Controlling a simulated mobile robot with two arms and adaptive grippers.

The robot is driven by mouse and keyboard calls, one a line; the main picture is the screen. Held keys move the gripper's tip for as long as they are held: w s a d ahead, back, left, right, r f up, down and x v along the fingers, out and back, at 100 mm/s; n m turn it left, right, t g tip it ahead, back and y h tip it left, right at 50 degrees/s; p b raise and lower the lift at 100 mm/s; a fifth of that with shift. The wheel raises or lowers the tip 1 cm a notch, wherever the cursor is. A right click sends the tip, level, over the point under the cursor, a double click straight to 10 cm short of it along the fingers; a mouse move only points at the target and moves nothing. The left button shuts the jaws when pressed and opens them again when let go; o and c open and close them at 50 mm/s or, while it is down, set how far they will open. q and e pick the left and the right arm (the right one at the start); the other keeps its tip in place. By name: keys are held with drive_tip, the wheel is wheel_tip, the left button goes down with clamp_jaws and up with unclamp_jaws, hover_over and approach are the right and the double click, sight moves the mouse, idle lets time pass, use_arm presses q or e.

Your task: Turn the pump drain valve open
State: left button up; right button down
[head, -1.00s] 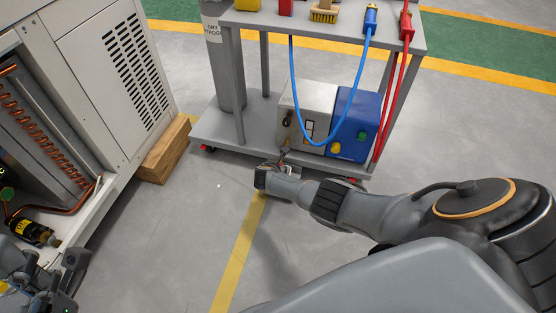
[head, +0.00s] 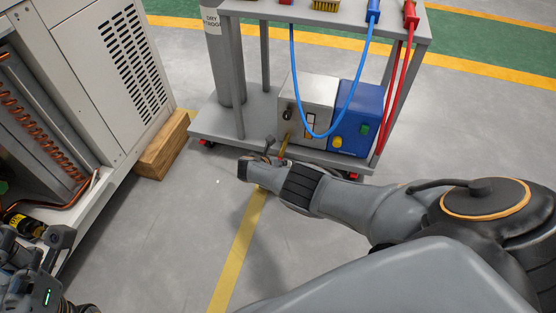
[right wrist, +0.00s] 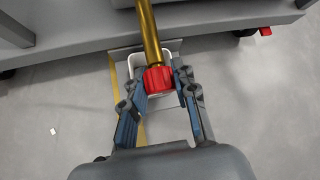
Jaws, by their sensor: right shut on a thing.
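The pump unit (head: 308,95), a grey and blue box, stands on the cart's lower shelf. A brass drain pipe (head: 284,146) comes out of its front low down. In the right wrist view the brass pipe (right wrist: 148,35) runs down to a red valve handle (right wrist: 159,78). My right gripper (right wrist: 162,80) is shut on the red handle, one finger on each side. In the head view my right wrist hides most of this gripper and the handle. My left gripper (head: 40,255) is at the lower left, cut off by the frame; its opening is unclear.
A white container (right wrist: 170,48) sits below the valve. The grey cart (head: 235,130) has red casters and hanging blue (head: 296,80) and red cables. A wooden block (head: 162,150) lies beside the white cabinet (head: 110,60) at left. The floor in front of the cart is clear.

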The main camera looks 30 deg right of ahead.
drive_tip(key=c, duration=1)
unclamp_jaws()
drive_tip(key=shift+f, duration=0.1)
drive_tip(key=shift+a, duration=0.15)
drive_tip(key=shift+s+a+r, duration=0.1)
drive_tip(key=shift+a+r, duration=0.2)
drive_tip(key=shift+r, duration=0.05)
drive_tip(key=v, duration=1.1)
drive_tip(key=shift+s+d, duration=0.1)
drive_tip(key=shift+s, duration=0.05)
